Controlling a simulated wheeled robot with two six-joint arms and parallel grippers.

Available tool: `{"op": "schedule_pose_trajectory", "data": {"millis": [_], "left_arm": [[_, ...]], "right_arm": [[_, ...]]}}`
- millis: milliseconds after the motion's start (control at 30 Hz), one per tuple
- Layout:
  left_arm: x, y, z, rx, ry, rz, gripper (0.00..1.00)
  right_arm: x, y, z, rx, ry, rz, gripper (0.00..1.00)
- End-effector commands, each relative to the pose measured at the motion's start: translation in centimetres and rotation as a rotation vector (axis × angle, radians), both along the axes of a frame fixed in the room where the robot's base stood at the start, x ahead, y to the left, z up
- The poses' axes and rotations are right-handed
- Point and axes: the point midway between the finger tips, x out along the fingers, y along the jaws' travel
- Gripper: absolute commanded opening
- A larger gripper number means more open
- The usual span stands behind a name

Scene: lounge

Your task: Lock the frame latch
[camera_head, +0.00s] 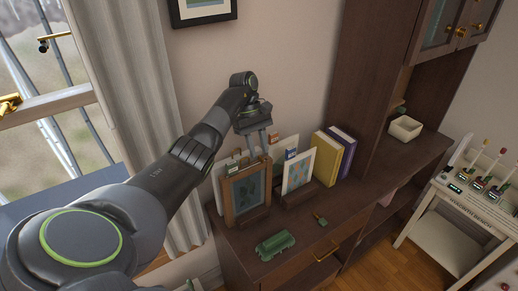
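A brown wooden picture frame (232,204) with a dark blue-green picture stands upright on the dark wooden cabinet top, in the middle of the camera_head view. My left gripper (258,152) points down at the top edge of this frame, near its upper right corner. Its two fingers show as grey bars side by side, but their tips are too small to tell whether they touch or hold anything. I cannot make out the latch; it may be hidden behind the frame or the fingers. My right gripper is out of view.
A light framed print (298,171) and yellow (327,158) and purple books stand right of the frame. A green case (274,245) and a small brass-and-green item (320,219) lie in front. The curtain and window are at left.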

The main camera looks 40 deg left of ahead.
Motion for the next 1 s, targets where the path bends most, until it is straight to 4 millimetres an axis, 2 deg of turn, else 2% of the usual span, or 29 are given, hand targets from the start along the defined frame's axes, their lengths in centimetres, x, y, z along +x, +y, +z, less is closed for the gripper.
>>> {"op": "schedule_pose_trajectory", "data": {"millis": [33,200,400,600,1000], "left_arm": [[0.2,0.3,1.5,0.000,-0.002,0.001,0.29],[0.7,1.5,4.9,0.000,-0.002,0.001,0.29],[1.3,2.9,8.1,-0.001,-0.002,0.001,0.29],[1.5,3.6,9.6,-0.001,-0.001,-0.001,0.29],[1.6,3.7,9.7,-0.001,-0.002,-0.001,0.29]], "right_arm": [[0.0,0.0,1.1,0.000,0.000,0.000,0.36],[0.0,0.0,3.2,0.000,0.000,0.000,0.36],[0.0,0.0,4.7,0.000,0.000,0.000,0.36],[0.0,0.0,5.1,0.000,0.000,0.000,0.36],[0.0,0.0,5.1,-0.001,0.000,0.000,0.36]]}}
